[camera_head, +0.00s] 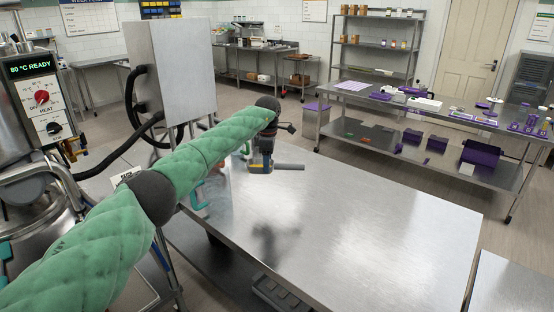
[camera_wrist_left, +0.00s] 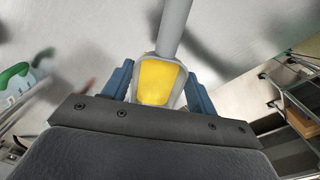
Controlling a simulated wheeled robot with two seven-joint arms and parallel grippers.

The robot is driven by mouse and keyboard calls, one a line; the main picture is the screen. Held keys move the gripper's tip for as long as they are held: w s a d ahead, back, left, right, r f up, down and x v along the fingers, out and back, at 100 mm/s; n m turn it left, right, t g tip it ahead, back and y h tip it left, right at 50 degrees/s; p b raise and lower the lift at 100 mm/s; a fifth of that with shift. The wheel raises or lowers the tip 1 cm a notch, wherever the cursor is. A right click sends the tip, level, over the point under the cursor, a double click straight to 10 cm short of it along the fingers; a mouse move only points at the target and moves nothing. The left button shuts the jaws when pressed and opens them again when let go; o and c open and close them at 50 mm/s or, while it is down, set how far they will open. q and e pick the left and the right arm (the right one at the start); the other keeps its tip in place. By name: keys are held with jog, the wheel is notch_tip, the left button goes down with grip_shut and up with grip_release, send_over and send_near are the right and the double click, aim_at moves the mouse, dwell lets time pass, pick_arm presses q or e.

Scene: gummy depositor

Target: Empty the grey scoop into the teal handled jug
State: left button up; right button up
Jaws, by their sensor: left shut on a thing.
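The grey scoop (camera_head: 291,166) is held above the steel table, its long grey handle pointing right in the head view. In the left wrist view, the scoop (camera_wrist_left: 173,28) has a pale-rimmed part with a yellow area at the handle's base. My left gripper (camera_head: 260,170) is shut on that part, with a blue finger on each side. The teal handled jug (camera_head: 198,193) stands to the left of the gripper, partly hidden behind my left arm. My right gripper is out of view.
The steel table (camera_head: 370,225) is bare to the right of the gripper. A heated machine with a control panel (camera_head: 42,98) and a steel cabinet (camera_head: 175,65) stand on the left. A bench with purple items (camera_head: 440,107) stands further back right.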

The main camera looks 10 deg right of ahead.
pick_arm(q)
jog(key=shift+n, duration=0.5)
jog(key=shift+a+n, duration=0.2)
jog(key=shift+n, duration=0.2)
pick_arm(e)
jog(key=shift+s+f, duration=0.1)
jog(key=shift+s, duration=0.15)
